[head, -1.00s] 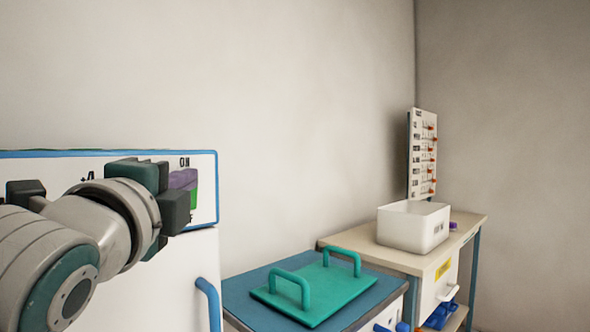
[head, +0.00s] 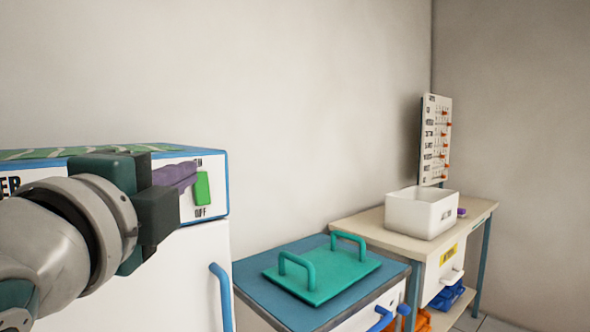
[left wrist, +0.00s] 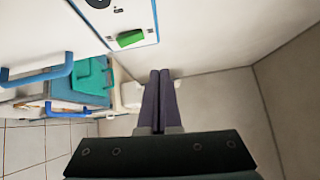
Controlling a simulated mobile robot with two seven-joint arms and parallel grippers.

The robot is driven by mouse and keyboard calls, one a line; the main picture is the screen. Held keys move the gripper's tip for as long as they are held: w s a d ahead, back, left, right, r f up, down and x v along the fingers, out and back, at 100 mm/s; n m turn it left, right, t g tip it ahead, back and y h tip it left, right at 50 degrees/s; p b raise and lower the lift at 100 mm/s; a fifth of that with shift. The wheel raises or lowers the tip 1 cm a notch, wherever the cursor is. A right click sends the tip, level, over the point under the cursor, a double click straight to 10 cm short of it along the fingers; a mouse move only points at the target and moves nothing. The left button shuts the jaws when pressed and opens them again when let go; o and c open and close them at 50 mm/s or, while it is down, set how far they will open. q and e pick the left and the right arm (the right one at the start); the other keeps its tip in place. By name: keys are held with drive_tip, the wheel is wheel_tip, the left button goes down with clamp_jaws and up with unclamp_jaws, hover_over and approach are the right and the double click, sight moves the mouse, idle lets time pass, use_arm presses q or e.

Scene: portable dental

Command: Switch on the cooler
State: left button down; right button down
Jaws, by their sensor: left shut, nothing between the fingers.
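The cooler (head: 126,262) is a white cabinet with a blue-edged control panel at the left of the head view. On its panel is a green switch (head: 202,188), with ON lettering partly hidden above it and OFF below it. The switch also shows in the left wrist view (left wrist: 130,38). My left gripper (head: 192,170) has purple fingers, shut with nothing between them. In the head view its fingertips are just left of the switch; in the left wrist view they point past the panel with a visible gap. My right gripper is not in view.
A blue handle (head: 222,295) sticks out from the cooler's front. To the right stand a blue-topped unit with a green handled tray (head: 322,272) and a table with a white box (head: 421,212). A labelled board (head: 434,140) stands behind the box.

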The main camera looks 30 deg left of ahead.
use_arm(q)
drive_tip(key=v, duration=0.3)
drive_tip(key=shift+r, duration=0.3)
drive_tip(key=s+d+f+n+g+h+p, duration=0.4)
drive_tip(key=s+f+n+g+p, duration=0.2)
drive_tip(key=s+g, duration=0.15)
drive_tip(key=s+d+f+n+g+h+p, duration=0.35)
drive_tip(key=s+f+n+g+p, duration=0.25)
drive_tip(key=s, duration=0.2)
wheel_tip(320, 180, up, 36)
drive_tip(key=p, duration=3.7)
drive_tip(key=shift+s+d+r, duration=0.25)
drive_tip(key=shift+s+d, duration=0.05)
drive_tip(key=shift+s, duration=0.15)
